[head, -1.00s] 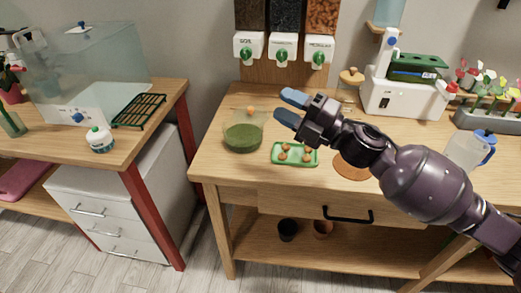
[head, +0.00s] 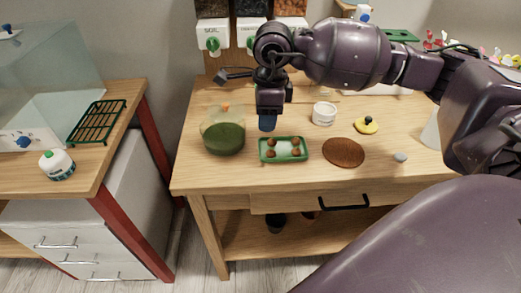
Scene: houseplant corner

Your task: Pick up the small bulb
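Several small brown bulbs (head: 296,153) sit in a shallow green tray (head: 283,160) near the front of the wooden table. They look close in size, so I cannot tell which is the small one. My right gripper (head: 267,122) points down just behind the tray's left part, above or near the tabletop. Its blue fingertips overlap in this view, so the gap between them is hidden. It does not touch the bulbs visibly. My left gripper is out of view.
A glass bowl of green material (head: 223,136) stands left of the tray. A round brown mat (head: 343,152), a white cup (head: 324,113), a yellow disc with a dark knob (head: 366,125) and a grey stone (head: 400,157) lie to the right.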

